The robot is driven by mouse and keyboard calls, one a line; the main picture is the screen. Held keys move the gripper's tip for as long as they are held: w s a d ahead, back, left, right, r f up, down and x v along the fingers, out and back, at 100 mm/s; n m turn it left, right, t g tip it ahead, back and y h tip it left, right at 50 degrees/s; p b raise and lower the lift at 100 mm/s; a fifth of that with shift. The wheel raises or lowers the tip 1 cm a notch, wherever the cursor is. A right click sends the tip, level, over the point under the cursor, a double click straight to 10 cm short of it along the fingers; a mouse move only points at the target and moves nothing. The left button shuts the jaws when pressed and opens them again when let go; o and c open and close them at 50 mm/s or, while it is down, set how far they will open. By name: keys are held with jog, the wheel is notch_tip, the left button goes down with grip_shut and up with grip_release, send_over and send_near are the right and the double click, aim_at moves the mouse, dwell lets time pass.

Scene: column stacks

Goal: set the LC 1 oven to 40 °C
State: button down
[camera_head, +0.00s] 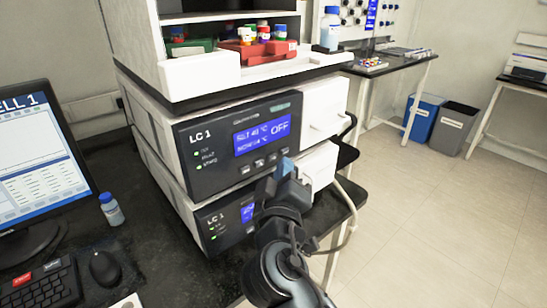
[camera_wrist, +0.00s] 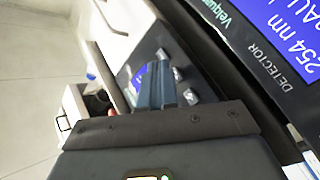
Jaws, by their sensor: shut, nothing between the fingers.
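The LC 1 oven (camera_head: 215,160) is the upper unit of the stack in the head view. Its blue display (camera_head: 262,135) shows a set line that appears to read 40 °C, a NOW line too small to read surely, and OFF. A row of buttons (camera_head: 259,163) sits below it. My gripper (camera_head: 285,170) is shut and empty, in front of the oven's lower right front. In the wrist view its fingers (camera_wrist: 160,70) overlap the oven's screen and lie beside the grey buttons (camera_wrist: 190,97). I cannot tell whether they touch.
A second LC 1 unit (camera_head: 212,218) lies below, partly hidden by my arm; the wrist view shows a detector panel (camera_wrist: 290,50) reading 254 nm. A monitor (camera_head: 40,155), bottle (camera_head: 111,209) and mouse (camera_head: 104,268) stand left. Floor (camera_head: 430,220) is clear at right.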

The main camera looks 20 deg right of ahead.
jog(key=shift+s, duration=0.1)
jog(key=shift+s+d, duration=0.25)
jog(key=shift+s, duration=0.5)
jog(key=shift+s+d, duration=0.25)
jog(key=shift+s, duration=0.55)
jog(key=shift+s+d, duration=0.25)
jog(key=shift+s, duration=0.5)
jog(key=s+a+f+n+g+y, duration=0.15)
jog(key=s+f+y, duration=0.55)
jog(key=s+f, duration=0.85)
jog(key=s+d+r+m+y, duration=0.1)
jog(key=s+r, duration=0.3)
jog(key=s, duration=0.7)
jog(key=s+r+m, duration=0.4)
jog(key=s, duration=0.7)
jog(key=shift+s+d+m+y, duration=0.35)
jog(key=shift+d+y, duration=0.05)
jog(key=shift+f, duration=0.15)
